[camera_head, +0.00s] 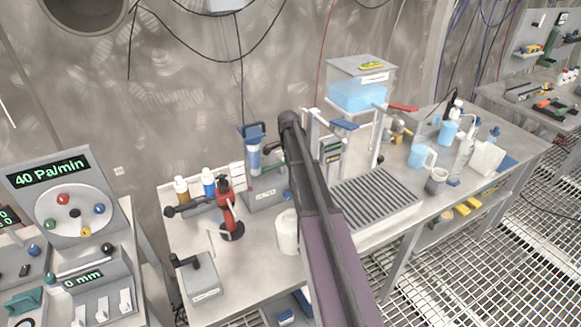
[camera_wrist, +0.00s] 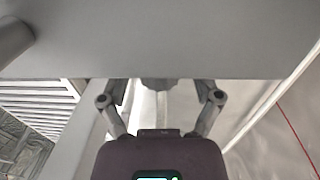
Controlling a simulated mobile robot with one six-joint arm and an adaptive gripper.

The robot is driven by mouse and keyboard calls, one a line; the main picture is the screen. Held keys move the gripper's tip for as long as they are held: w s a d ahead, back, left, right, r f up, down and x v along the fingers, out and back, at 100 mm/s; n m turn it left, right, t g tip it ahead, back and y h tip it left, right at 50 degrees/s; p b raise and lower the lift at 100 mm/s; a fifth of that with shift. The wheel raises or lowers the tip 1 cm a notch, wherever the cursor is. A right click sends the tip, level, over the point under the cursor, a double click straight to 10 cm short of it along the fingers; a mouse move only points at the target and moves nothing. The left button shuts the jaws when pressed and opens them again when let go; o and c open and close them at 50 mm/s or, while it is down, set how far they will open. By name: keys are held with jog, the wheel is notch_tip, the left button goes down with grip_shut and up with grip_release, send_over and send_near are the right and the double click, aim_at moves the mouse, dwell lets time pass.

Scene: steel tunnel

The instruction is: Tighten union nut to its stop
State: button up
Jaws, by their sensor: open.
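My gripper (camera_wrist: 160,95) shows in the wrist view with its two fingers apart, reaching up to the lower edge of a large grey slab. The slab (camera_wrist: 165,40) fills the top of that view and hides the fingertips. A small grey faceted piece (camera_wrist: 157,84) sits between the fingers at the slab's edge, apart from both. It may be the union nut, but I cannot tell. In the head view my arm rises across the middle of the bench, and I cannot make out the gripper or the nut there.
A clear tank with blue liquid (camera_head: 358,95) stands on the bench, with a red lever (camera_head: 403,107) at its right. A slotted drain tray (camera_head: 375,197) lies beside my arm. A red stand (camera_head: 228,208), a white cylinder (camera_head: 288,232) and a blue jug (camera_head: 421,157) also stand there.

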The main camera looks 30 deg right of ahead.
grip_shut()
jog(key=shift+w+g, duration=0.1)
jog(key=shift+g, duration=0.2)
jog(key=shift+w+g+b, duration=0.1)
jog(key=shift+g+b, duration=0.2)
jog(key=shift+g, duration=0.9)
grip_release()
jog(key=shift+s+t, duration=0.2)
jog(key=shift+t, duration=0.1)
